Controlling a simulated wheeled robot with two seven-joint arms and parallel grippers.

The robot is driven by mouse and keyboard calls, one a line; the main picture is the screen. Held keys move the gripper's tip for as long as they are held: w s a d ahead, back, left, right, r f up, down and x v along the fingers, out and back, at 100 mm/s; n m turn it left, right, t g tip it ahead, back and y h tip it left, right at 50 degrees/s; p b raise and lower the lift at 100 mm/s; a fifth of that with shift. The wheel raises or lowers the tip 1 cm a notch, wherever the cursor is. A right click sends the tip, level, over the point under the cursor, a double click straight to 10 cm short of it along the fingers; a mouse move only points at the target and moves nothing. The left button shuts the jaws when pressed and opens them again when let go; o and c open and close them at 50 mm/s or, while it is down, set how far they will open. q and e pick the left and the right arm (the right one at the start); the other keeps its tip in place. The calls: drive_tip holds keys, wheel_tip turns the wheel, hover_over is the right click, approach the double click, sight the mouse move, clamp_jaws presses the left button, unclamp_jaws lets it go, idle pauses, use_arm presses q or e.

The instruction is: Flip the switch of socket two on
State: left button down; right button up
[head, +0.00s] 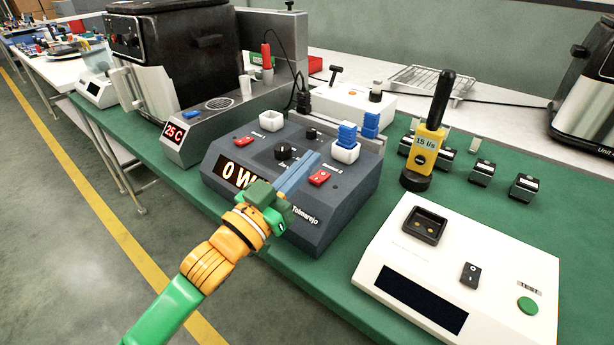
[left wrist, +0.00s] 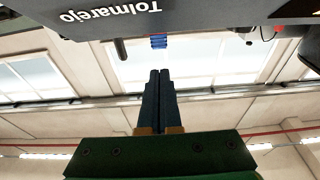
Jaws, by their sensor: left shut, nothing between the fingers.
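The dark grey socket box (head: 345,205) stands on the green bench, with a lit display (head: 240,176) reading 0 W. The red switch of socket two (head: 319,178) is on its right half, beside a label that seems to read "Socket 2". Whether it is on or off is too small to tell. Another red switch (head: 243,143) is at the left, near socket one. My left gripper (head: 314,158) is shut and empty, its blue fingers over the box just left of the socket two switch; contact cannot be told. In the left wrist view its fingers (left wrist: 155,75) are together below the upside-down box (left wrist: 190,15).
A black knob (head: 284,151) sits between. A yellow-black handheld meter (head: 428,145) and a white tester (head: 450,260) are to the right.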

sight(307, 190)
use_arm(q)
drive_tip(key=f, duration=0.1)
drive_tip(key=f+b, duration=0.1)
drive_tip(key=f, duration=0.1)
drive_tip(key=shift+w+d+f, duration=0.15)
drive_tip(key=shift+w, duration=0.05)
drive_tip(key=shift+f, duration=0.25)
